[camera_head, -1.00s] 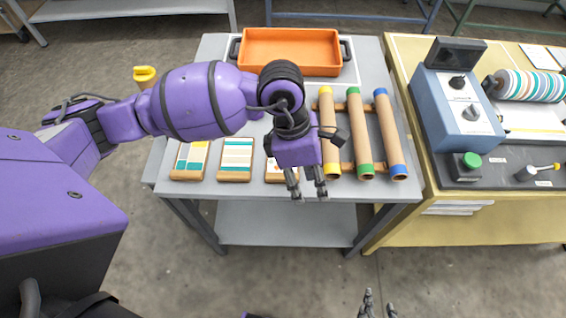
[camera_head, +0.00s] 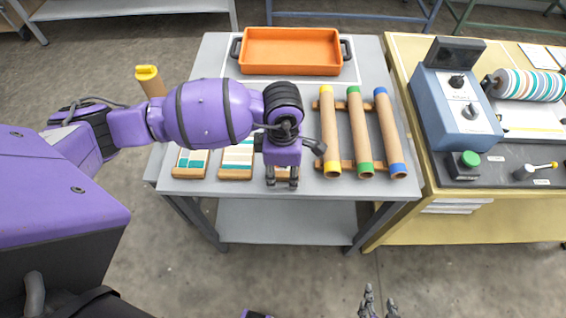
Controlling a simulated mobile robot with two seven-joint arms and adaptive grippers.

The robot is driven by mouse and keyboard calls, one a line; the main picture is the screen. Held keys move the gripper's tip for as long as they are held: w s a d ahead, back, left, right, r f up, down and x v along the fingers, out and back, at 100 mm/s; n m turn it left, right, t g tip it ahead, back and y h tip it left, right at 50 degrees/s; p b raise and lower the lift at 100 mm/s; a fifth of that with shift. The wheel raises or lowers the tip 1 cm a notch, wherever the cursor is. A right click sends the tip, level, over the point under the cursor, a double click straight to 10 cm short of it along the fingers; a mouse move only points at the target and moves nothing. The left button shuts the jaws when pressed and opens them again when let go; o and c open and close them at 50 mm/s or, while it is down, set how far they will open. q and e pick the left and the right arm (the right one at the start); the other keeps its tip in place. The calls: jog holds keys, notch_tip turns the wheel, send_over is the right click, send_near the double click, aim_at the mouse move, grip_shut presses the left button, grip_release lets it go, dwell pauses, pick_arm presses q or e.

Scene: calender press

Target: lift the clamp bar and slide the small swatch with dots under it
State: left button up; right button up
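The small swatch with dots (camera_head: 283,173) lies on a wooden block, third from the left at the front edge of the grey table; my gripper covers most of it. My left gripper (camera_head: 282,182) is over it, pointing down, with its fingers apart on either side of the visible strip; contact is unclear. My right gripper (camera_head: 378,306) is open and empty at the bottom edge, over the floor. The clamp bar cannot be made out with certainty; a small lever with a yellow grip (camera_head: 541,168) is on the dark plate of the yellow bench at right.
Two other swatch blocks, one teal-and-white (camera_head: 191,163) and one striped (camera_head: 236,160), lie to the left. Several capped tubes (camera_head: 361,140) rest on a rack at right. An orange tray (camera_head: 290,52) is at the back. A blue control box (camera_head: 458,108) and striped roller (camera_head: 530,86) stand on the bench.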

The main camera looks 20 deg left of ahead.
pick_arm(q)
grip_shut()
jog(key=shift+r, duration=0.15)
